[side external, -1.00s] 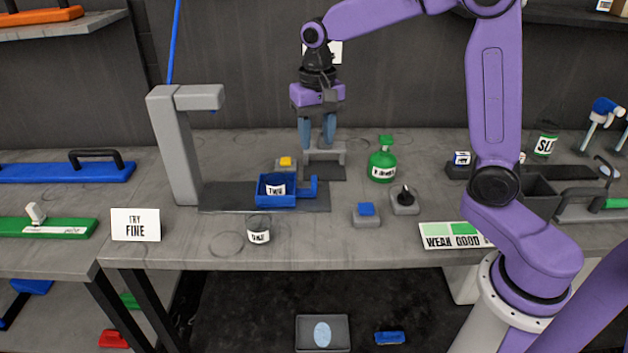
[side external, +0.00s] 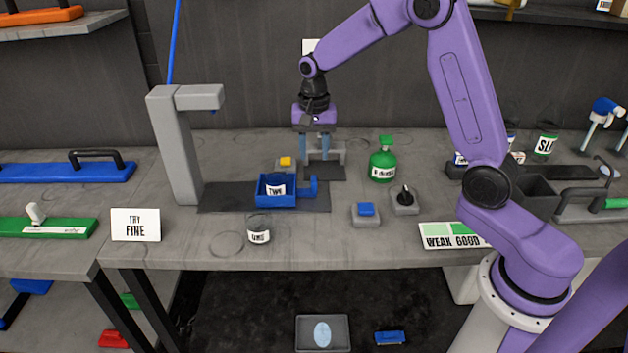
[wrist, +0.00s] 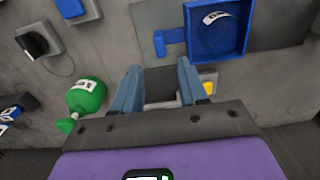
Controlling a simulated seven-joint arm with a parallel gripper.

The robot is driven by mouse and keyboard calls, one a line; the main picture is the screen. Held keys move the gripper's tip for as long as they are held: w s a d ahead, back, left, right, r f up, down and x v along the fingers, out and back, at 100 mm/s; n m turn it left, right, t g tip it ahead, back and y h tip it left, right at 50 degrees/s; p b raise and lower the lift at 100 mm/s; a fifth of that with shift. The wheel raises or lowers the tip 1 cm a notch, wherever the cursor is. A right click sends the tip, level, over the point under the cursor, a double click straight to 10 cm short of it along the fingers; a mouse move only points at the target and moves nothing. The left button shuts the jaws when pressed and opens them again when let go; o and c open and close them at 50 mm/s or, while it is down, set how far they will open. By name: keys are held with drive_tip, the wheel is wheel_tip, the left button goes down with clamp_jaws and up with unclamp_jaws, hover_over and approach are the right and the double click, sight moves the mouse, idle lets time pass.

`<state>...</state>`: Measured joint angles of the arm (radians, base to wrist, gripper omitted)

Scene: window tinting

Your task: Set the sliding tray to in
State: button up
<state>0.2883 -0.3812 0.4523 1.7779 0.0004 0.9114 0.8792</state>
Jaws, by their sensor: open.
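The blue sliding tray (side external: 276,203) sits on a dark plate (side external: 225,196), toward the plate's right end and to the right of the grey post (side external: 178,150). Its blue hooked handle (side external: 309,187) sticks out to the right. A cup labelled TWO (side external: 275,190) stands in the tray.
A yellow button (side external: 286,161) is behind the tray. A green bottle (side external: 383,162), a blue button (side external: 366,209) and a black knob (side external: 405,196) stand to the right. A cup labelled ONE (side external: 259,230) is in front. The overhanging post arm (side external: 200,98) is at the left.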

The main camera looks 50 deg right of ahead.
sight(314, 179)
wheel_tip(314, 179, down, 9)
drive_tip(key=shift+f, duration=0.2)
idle(0.3)
clamp_jaws()
